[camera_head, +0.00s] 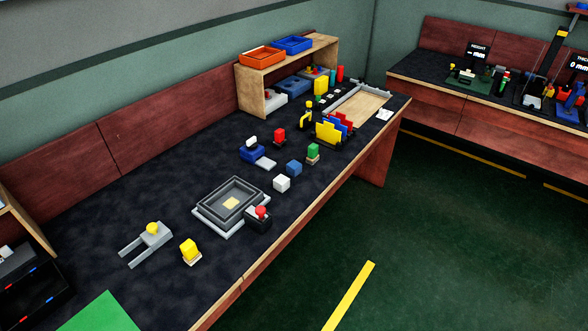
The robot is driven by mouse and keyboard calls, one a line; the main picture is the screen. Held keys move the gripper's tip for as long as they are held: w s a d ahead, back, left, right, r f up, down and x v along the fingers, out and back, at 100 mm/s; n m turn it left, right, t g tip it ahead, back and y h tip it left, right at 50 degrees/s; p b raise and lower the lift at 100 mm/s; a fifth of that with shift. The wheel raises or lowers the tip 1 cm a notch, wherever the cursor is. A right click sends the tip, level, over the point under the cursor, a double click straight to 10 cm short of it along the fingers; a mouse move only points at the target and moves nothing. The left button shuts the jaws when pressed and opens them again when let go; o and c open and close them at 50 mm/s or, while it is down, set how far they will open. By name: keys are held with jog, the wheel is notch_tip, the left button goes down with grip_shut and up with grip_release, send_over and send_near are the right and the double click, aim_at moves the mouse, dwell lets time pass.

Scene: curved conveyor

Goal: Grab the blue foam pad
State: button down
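A small muted-blue block (294,168) sits on the dark worktop, between a white cube (281,184) and a green block on a pale base (313,152). It is the closest match to a blue foam pad, but it is too small to tell whether it is foam. Its top and near sides show and nothing touches it from above. A blue device with a white top (252,153) and a grey plate (265,163) stand behind it to the left. My gripper is not in view.
A grey tray (206,213) holding a pale piece and a red-button box (258,219) stand nearer. A yellow block (189,248) and a grey forked fixture (132,249) are at lower left. Colored upright plates (328,132) stand beyond the green block. A wooden shelf (250,103) stands behind.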

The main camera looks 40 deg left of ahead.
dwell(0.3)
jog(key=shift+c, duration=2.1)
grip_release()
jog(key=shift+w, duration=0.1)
